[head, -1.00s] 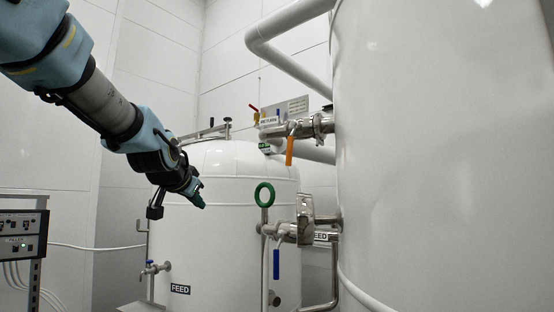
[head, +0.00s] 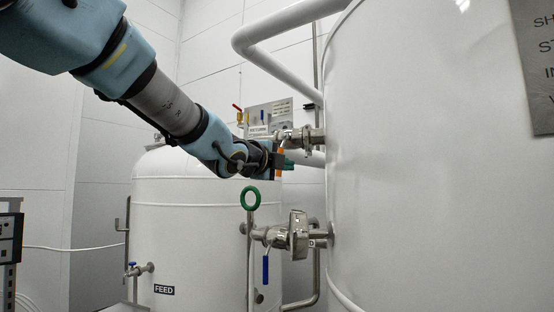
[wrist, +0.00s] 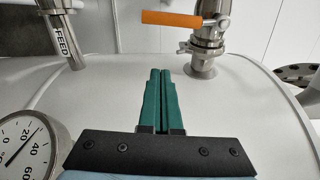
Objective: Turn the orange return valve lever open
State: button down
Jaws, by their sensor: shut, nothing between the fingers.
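The orange lever (head: 280,160) belongs to the valve on the upper steel pipe (head: 308,138). In the head view my gripper (head: 287,164) is close to it and partly covers it. In the wrist view the orange lever (wrist: 171,18) lies across the top of the picture, joined at its right end to the steel valve body (wrist: 208,42). My gripper's green fingers (wrist: 160,75) are shut together and empty. They point toward the lever with a visible gap in the picture between the tips and the lever.
A white FEED tank (head: 190,225) stands below and behind my arm, and a large white tank (head: 430,200) fills the right. A lower valve with a blue lever (head: 265,270) and a green ring (head: 251,198) are nearby. A dial gauge (wrist: 30,145) shows lower left in the wrist view.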

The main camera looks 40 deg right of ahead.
jog(key=shift+w+d+r+p, duration=0.1)
jog(key=shift+w+d+p, duration=0.45)
jog(key=shift+w, duration=0.3)
jog(key=shift+w+d+p, duration=0.35)
jog(key=shift+w+p, duration=0.35)
jog(key=shift+w, duration=0.1)
jog(key=shift+w+d+r+p, duration=0.1)
jog(key=shift+w+d+p, duration=0.45)
jog(key=shift+w, duration=0.3)
jog(key=shift+w+a, duration=0.1)
jog(key=shift+a, duration=0.05)
jog(key=shift+w+a+f+m, duration=0.1)
jog(key=shift+w+m, duration=0.1)
jog(key=shift+m, duration=0.1)
